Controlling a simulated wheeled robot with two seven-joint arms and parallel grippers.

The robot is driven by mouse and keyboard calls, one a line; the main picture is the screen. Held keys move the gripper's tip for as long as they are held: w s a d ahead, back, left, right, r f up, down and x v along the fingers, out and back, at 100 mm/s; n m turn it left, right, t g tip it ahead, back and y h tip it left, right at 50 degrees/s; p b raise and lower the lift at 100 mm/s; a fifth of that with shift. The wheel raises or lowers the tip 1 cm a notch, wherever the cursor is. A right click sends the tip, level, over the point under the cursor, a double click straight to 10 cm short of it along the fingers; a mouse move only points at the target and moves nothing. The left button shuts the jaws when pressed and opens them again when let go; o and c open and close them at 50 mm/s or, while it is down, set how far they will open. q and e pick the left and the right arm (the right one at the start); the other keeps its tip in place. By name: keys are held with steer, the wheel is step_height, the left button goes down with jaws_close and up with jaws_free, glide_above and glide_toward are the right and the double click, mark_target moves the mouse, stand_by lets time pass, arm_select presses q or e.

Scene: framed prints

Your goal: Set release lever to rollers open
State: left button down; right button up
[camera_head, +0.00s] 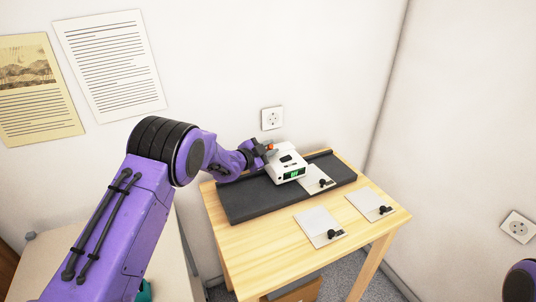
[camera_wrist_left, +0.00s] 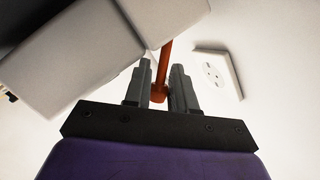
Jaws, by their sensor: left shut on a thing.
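The white machine (camera_head: 290,166) with a green lit display sits on a dark grey slab on the wooden table. An orange-red lever (camera_wrist_left: 164,68) shows in the left wrist view, reaching down from the machine's side. My left gripper (camera_wrist_left: 161,84) has its two dark fingers on either side of the lever's lower end and is shut on it. In the head view my left gripper (camera_head: 266,152) is at the machine's back left, with a small orange spot of the lever showing beside it. The lever's base is partly hidden by the machine.
The dark slab (camera_head: 245,203) lies along the back of the wooden table (camera_head: 270,238). White plates with black knobs lie on the table front (camera_head: 315,222) and right (camera_head: 364,205); another is by the machine (camera_head: 314,183). A wall socket (camera_head: 272,118) is behind.

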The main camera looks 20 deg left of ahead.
arm_select(q)
steer(key=shift+f+b, duration=0.15)
steer(key=shift+b, duration=0.2)
steer(key=c, duration=1)
jaws_free()
steer(key=shift+f, duration=0.1)
steer(key=shift+f, duration=0.1)
